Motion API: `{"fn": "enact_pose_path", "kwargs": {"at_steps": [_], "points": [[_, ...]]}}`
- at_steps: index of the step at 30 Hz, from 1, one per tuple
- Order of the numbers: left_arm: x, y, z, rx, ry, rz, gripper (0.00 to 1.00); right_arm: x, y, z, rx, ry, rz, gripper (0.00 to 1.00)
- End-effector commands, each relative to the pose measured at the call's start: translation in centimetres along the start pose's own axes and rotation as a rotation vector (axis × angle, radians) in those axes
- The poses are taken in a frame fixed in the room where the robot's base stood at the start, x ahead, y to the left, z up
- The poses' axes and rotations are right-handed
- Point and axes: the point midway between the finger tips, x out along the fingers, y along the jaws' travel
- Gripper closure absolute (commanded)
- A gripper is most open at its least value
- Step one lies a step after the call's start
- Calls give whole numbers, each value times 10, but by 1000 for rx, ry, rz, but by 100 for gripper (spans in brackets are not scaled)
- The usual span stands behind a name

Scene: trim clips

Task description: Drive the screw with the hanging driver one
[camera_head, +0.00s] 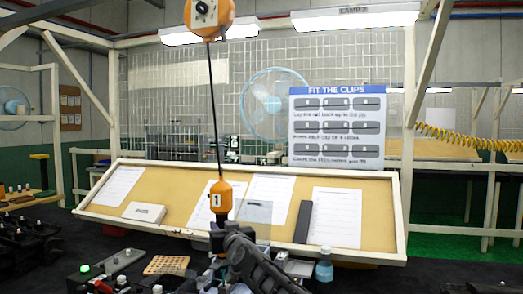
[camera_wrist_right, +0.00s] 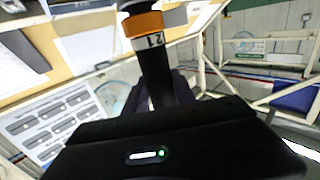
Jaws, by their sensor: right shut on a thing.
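The hanging driver (camera_head: 220,197) is orange with a white "1" label and a black lower part. It hangs upright on a dark cable from an orange balancer (camera_head: 209,14). My right gripper (camera_head: 224,238), on an arm rising from the bottom right, is shut on the driver's black lower part. In the right wrist view, the driver's dark shaft and orange band (camera_wrist_right: 150,24) show between my gripper's fingers. The driver's tip is hidden behind the gripper and bench items. I cannot make out a screw. My left gripper is not in view.
A tilted tan board (camera_head: 270,222) with white sheets stands behind the driver. An instruction sign (camera_head: 337,127) stands at the back.

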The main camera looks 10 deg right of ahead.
Motion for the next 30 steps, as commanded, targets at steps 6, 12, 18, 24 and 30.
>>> {"fn": "enact_pose_path", "kwargs": {"at_steps": [6, 12, 18, 24, 30], "points": [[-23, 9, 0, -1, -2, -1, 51, 0, 0, -26, 0, 4, 1, 100], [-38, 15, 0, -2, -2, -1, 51, 0, 0, -42, 0, 4, 1, 100], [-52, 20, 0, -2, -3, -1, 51, -1, 0, -57, 0, 4, 1, 100], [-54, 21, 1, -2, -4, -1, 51, -1, 0, -59, 0, 4, 1, 100], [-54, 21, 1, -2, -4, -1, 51, 0, 0, -58, 0, 3, 1, 100]]}}
